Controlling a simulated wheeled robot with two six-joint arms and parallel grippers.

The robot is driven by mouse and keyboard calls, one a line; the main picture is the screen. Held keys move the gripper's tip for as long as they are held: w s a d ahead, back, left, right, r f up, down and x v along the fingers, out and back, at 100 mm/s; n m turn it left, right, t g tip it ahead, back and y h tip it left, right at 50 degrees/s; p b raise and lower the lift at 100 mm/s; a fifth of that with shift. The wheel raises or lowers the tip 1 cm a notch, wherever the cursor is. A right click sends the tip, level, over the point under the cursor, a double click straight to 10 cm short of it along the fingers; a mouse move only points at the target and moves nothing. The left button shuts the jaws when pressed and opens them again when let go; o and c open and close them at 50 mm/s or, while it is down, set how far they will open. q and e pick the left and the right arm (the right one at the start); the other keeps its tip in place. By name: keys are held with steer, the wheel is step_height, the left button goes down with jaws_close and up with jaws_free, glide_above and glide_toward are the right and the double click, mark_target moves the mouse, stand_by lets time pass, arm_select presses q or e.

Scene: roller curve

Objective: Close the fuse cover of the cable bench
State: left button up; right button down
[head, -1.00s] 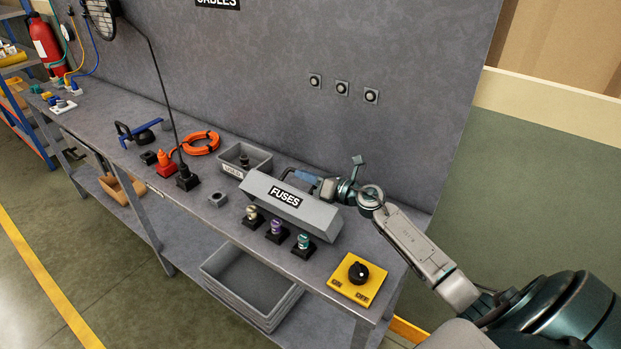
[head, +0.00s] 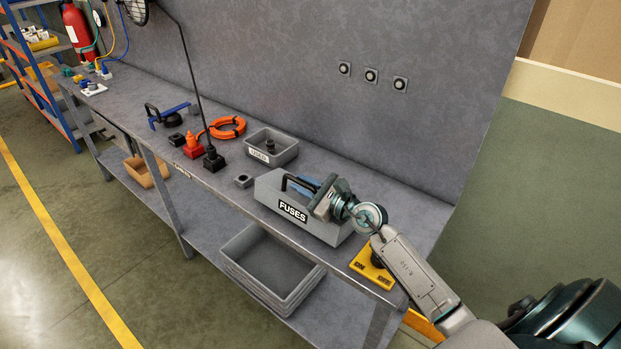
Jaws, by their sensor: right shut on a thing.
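The grey fuse cover (head: 268,192), labelled FUSES, sits low on the cable bench (head: 215,183) in the head view. Its labelled face is turned to the front, and the fuses are hidden behind it. A dark handle (head: 290,180) stands up on its top. My right gripper (head: 318,196) is at the cover's top right, shut on the handle; its fingertips are partly hidden by the gripper body. My left gripper is not in the view.
A grey crate (head: 270,268) sits below.

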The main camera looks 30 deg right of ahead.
mark_target(299, 204)
steer(key=shift+s+a+f+n+b, duration=0.25)
steer(key=shift+a+f+n+b, duration=0.1)
steer(key=shift+a+f+n, duration=0.25)
steer(key=shift+s+a+f+n+b, duration=0.25)
steer(key=shift+a+f+n+b, duration=0.1)
steer(key=shift+a+n, duration=0.35)
steer(key=shift+d, duration=0.1)
steer(key=c, duration=1.5)
jaws_free()
steer(key=shift+o, duration=0.2)
steer(key=shift+d, duration=0.15)
steer(key=v, duration=1)
steer(key=shift+s+d+b, duration=0.15)
steer(key=shift+s+b, duration=0.15)
steer(key=shift+s, duration=0.05)
